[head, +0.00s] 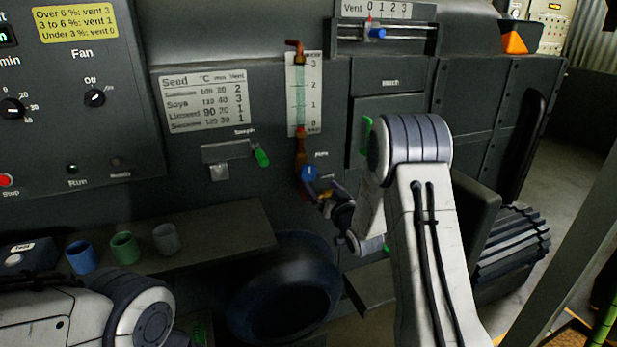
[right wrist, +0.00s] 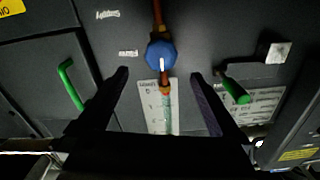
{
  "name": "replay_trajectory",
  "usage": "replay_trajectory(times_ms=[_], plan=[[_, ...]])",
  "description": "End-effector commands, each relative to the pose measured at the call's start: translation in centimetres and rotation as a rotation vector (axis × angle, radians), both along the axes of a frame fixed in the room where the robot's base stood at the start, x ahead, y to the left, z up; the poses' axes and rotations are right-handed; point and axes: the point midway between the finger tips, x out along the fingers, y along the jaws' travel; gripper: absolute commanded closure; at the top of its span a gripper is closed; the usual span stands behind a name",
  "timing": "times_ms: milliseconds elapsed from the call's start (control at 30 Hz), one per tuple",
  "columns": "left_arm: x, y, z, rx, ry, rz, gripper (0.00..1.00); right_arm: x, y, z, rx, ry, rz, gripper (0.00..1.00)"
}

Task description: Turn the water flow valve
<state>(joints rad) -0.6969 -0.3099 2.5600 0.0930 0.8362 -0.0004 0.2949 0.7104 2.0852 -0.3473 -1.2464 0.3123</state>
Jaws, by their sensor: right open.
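The water flow valve is a round blue knob (head: 309,174) with a white mark, on a copper pipe below the sight tube (head: 300,95) with its 0 to 3 scale. In the right wrist view the blue knob (right wrist: 161,52) is ahead, centred just beyond the fingertips. My right gripper (head: 323,190) is close to the knob, slightly below and right of it in the head view. Its two dark fingers (right wrist: 160,76) are spread wide with nothing between them. Contact with the knob is not visible. Only my left arm shows at lower left; its gripper is out of view.
A green sample handle (head: 261,157) is right beside the pipe, and a green door handle (head: 366,135) is on the other side.

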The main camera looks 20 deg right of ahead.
Motion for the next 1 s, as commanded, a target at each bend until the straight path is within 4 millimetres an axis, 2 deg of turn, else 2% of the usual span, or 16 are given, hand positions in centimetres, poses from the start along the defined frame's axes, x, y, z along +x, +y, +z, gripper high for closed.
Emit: replay_trajectory(times_ms=[300,500,700,967,1000], plan=[[0.0,0.0,0.6,0.000,0.000,0.000,0.50,5.7,0.3,0.1,-0.002,0.000,0.002,0.00],[0.0,0.0,0.8,0.000,0.000,0.000,0.50,8.5,0.5,0.1,0.000,0.002,0.001,0.00],[0.0,0.0,0.8,0.000,0.000,0.000,0.50,9.6,0.5,0.0,0.000,0.003,0.001,0.00],[0.0,0.0,0.8,0.000,0.000,0.000,0.50,9.6,0.5,0.1,0.000,0.002,0.000,0.00],[0.0,0.0,0.8,0.000,0.000,0.000,0.50,9.6,0.5,0.1,-0.001,0.002,0.000,0.15]])
